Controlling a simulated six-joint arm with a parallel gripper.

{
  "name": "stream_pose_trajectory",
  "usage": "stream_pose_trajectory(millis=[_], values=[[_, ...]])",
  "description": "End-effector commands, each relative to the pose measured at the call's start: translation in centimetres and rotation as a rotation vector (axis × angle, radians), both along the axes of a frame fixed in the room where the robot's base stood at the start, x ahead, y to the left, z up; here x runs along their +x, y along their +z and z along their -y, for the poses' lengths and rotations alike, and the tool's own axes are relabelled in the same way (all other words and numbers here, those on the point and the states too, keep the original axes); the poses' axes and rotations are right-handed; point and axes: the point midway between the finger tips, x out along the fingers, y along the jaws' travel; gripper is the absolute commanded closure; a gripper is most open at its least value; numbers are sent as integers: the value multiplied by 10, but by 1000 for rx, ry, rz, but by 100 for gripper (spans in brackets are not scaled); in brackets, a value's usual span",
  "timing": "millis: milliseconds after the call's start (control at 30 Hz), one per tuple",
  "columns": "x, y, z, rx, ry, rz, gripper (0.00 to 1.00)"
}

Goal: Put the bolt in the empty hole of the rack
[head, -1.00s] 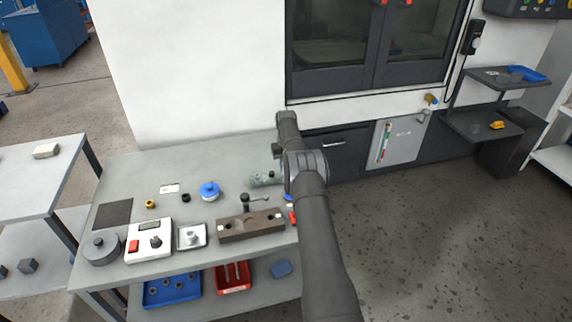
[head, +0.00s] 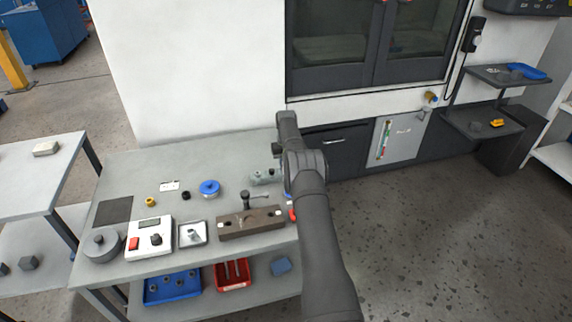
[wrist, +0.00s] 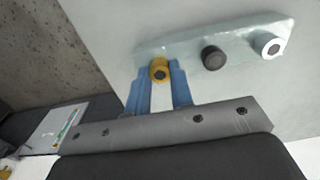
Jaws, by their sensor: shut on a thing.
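The rack (wrist: 228,40) is a pale grey-green bar in the wrist view, lying on the grey bench top. I cannot tell how deep the bolt sits in the rack. In the head view the rack (head: 264,178) is partly hidden behind my arm, and my gripper is hidden.
On the bench are a brown block (head: 250,222) with a handle, a blue-topped round part (head: 209,188), a white control box (head: 149,238), a small square tray (head: 193,235) and a grey cylinder (head: 103,246). Blue (head: 171,288) and red (head: 233,275) bins stand on the shelf below.

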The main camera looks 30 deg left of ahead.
Motion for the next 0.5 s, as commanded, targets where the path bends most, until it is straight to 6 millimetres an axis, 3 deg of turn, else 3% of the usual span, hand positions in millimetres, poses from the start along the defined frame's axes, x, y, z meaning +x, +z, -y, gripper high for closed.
stream_pose_trajectory(millis=[167,200,300,500], values=[[0,0,0,0,0,0,100],[0,0,0,0,0,0,74],[0,0,0,0,0,0,54],[0,0,0,0,0,0,54]])
